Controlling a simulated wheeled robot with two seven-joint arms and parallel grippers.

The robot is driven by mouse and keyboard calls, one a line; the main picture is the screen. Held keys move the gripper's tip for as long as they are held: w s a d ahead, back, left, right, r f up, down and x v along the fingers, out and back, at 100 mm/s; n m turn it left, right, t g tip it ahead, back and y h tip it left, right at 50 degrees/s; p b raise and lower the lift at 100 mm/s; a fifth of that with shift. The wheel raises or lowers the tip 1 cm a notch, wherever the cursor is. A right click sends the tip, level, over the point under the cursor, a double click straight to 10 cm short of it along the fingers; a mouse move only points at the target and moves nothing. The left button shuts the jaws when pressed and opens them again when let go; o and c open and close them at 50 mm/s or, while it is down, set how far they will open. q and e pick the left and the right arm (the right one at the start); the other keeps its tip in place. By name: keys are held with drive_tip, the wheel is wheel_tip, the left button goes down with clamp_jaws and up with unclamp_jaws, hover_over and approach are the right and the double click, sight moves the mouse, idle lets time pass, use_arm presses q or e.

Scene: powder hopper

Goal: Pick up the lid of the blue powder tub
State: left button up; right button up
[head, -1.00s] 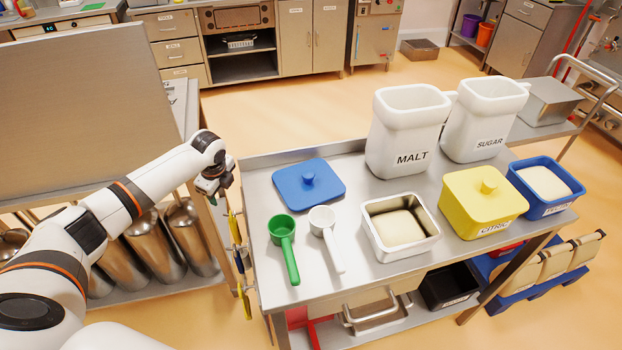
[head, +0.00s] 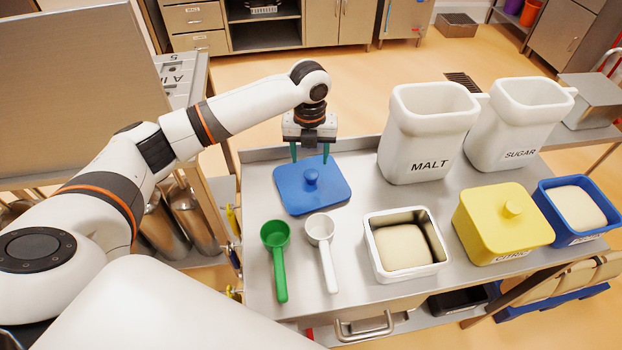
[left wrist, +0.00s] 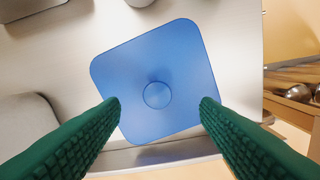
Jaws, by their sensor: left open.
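The blue lid (head: 312,192) lies flat on the steel table at its left part, with a round knob (head: 311,177) on top. The blue powder tub (head: 577,209) stands uncovered at the table's far right with pale powder in it. My left gripper (head: 310,160) is open and empty above the back edge of the lid, pointing down. In the left wrist view the lid (left wrist: 180,65) lies below, and its knob (left wrist: 157,95) shows between the two green fingers (left wrist: 160,108), apart from them. My right gripper is not in view.
A green scoop (head: 278,260) and a white scoop (head: 325,250) lie in front of the lid. A white tub (head: 372,250) with powder, a yellow lidded tub (head: 500,225) and white MALT (head: 425,140) and SUGAR (head: 510,125) containers stand to the right.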

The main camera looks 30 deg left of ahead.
sight(311, 174)
use_arm(q)
drive_tip(key=shift+f, duration=0.55)
drive_tip(key=shift+w+d+f, duration=0.1)
drive_tip(key=shift+w+f, duration=0.15)
drive_tip(key=shift+f, duration=0.1)
wheel_tip(311, 174, down, 4)
drive_tip(key=shift+f+p, duration=0.15)
drive_tip(key=shift+p, duration=0.75)
drive_tip(key=shift+w+f, duration=0.15)
drive_tip(key=shift+f, duration=0.25)
drive_tip(key=shift+c, duration=0.2)
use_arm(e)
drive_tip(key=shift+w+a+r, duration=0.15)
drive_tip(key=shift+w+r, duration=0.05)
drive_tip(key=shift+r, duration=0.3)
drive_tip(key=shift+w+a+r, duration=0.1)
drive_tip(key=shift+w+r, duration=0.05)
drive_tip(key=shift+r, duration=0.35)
use_arm(q)
clamp_jaws()
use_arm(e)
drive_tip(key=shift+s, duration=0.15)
